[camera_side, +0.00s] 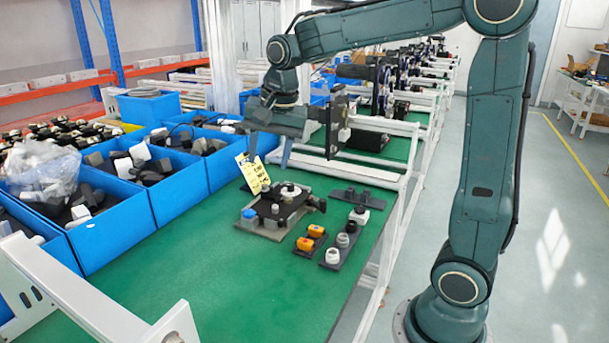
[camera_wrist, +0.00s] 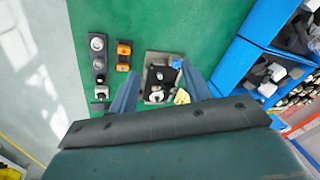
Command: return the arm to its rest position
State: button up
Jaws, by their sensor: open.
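My gripper (camera_side: 268,152) hangs above the green bench, over the back edge of a dark fixture plate (camera_side: 270,228). It also shows in the wrist view (camera_wrist: 160,85), where its two blue-grey fingers are spread apart with nothing held between them. The fixture, with a blue cap at one corner and a round pale part on top, lies on the bench below and is seen between the fingers in the wrist view. A yellow tag (camera_side: 254,174) stands up by the fixture. The gripper appears clear of these things.
A dark strip with round grey and white parts (camera_side: 343,240) and a small holder with orange parts (camera_side: 311,238) lie right of the fixture. Blue bins (camera_side: 110,222) of parts line the left side. A white frame rail (camera_side: 100,300) stands in front. The near green bench (camera_side: 235,290) is clear.

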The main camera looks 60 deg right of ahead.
jog(key=s+a+n+t, duration=0.1)
jog(key=s+a+n, duration=0.2)
jog(key=s+n, duration=0.3)
jog(key=s+a+f+n+t, duration=0.1)
jog(key=s+a+n, duration=0.2)
jog(key=s, duration=1.1)
jog(key=n, duration=0.3)
jog(key=shift+s+f+n+t, duration=0.15)
jog(key=shift+s+n+t, duration=0.15)
jog(key=shift+s+t, duration=0.1)
